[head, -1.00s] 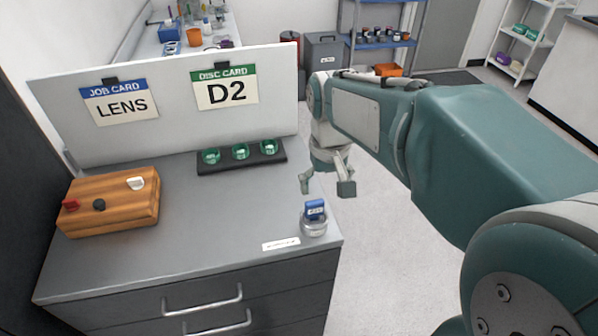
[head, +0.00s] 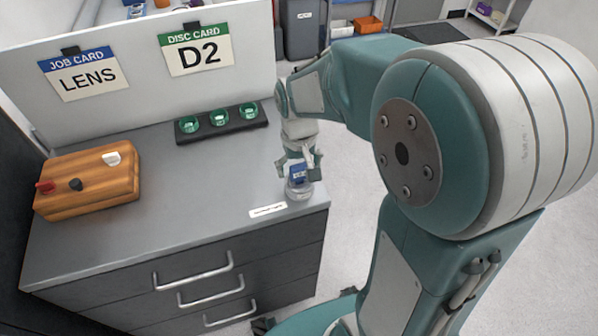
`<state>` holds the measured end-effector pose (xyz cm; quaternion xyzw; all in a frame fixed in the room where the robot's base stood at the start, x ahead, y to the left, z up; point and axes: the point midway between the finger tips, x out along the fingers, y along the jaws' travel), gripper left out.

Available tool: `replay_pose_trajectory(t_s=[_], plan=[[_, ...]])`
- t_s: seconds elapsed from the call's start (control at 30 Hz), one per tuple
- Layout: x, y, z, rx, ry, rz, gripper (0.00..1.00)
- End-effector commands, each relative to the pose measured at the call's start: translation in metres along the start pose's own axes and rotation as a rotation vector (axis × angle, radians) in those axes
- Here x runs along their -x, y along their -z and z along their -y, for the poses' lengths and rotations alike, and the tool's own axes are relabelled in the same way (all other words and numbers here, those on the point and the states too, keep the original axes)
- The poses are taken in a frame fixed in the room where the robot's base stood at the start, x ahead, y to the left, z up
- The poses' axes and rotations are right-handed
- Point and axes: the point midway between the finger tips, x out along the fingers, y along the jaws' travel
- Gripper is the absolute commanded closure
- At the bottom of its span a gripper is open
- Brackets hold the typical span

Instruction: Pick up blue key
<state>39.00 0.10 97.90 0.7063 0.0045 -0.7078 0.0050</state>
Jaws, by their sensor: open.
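The blue key (head: 298,172) stands upright in a round grey holder (head: 299,190) at the right front corner of the bench. A small white label (head: 268,210) lies on the bench to its left. My gripper (head: 299,166) is open and points down at the key. Its fingers show on both sides of the key's top, and the key partly hides them. I cannot tell whether they touch it.
A wooden block (head: 88,192) with red, black and white knobs sits at the left of the bench (head: 190,190). A black rack (head: 247,126) with three green discs stands before a white panel (head: 140,100) bearing LENS and D2 cards. The bench middle is clear.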

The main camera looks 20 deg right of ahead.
Motion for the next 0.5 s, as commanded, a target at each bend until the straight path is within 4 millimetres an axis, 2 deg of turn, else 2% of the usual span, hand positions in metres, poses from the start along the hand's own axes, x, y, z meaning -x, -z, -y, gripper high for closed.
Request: replay_pose_trajectory(t_s=[0.1,0.33,0.37,0.4,0.47,0.5], plan=[[-0.0096,-0.0004,-0.0002,-0.001,0.0,0.001,0.0],[-0.0102,-0.0002,-0.0002,-0.001,0.0,-0.001,0.0],[-0.0102,-0.0002,-0.0002,-0.001,0.0,-0.001,0.13],[-0.0101,-0.0002,-0.0002,-0.001,0.0,-0.001,0.31],[-0.0101,-0.0001,-0.0002,-0.001,0.0,-0.001,0.58],[-0.01,-0.0001,-0.0002,-0.001,0.0,-0.001,0.76]])
